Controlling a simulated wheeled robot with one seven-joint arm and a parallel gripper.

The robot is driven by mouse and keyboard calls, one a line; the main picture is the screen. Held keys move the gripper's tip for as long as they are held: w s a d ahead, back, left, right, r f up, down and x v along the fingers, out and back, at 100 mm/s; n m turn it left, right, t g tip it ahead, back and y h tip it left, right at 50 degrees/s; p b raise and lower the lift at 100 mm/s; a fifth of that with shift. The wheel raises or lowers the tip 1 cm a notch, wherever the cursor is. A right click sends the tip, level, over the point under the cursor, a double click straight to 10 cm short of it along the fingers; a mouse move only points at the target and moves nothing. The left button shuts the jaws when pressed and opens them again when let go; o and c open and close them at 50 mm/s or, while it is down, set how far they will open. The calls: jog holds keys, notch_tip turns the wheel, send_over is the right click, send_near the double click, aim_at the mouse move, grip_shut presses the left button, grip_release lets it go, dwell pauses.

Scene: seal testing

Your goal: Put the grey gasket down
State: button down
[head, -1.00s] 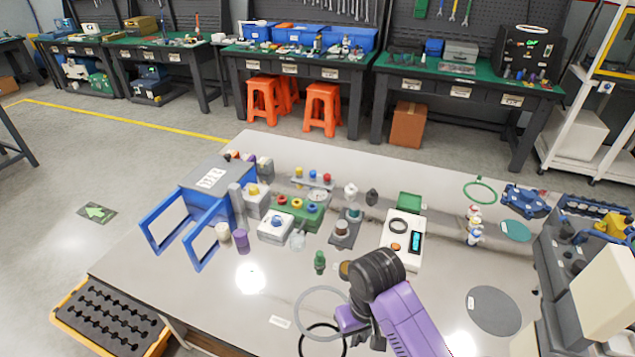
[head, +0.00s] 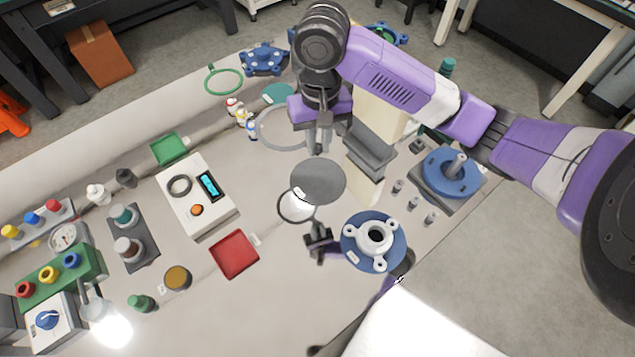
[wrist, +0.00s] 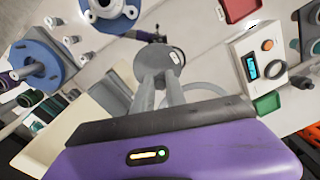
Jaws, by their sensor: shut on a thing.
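The grey gasket (head: 262,140) is a thin pale grey ring. In the head view my gripper (head: 318,148) grips it at its right edge, and the ring reaches out to the left of the fingers. In the wrist view the gasket (wrist: 215,87) shows behind and to the right of the two grey fingers (wrist: 160,80). The fingers hide the gripped part.
A dark grey disc (head: 318,182) with a white label lies on the table near the gripper. A blue flange (head: 352,243), red tray (head: 234,254), green tray (head: 170,149) and white display device (head: 190,211) stand around. Small figures (head: 243,116) stand close left of the gasket.

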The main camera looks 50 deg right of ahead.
jog(key=m, duration=0.1)
send_over(336, 200)
notch_tip(336, 200, down, 15)
jog(key=b, duration=0.5)
jog(key=shift+s+r, duration=0.15)
jog(key=shift+f, duration=2.75)
jog(key=shift+f, duration=0.15)
jog(key=c, duration=1.4)
grip_release()
jog(key=shift+o, duration=0.2)
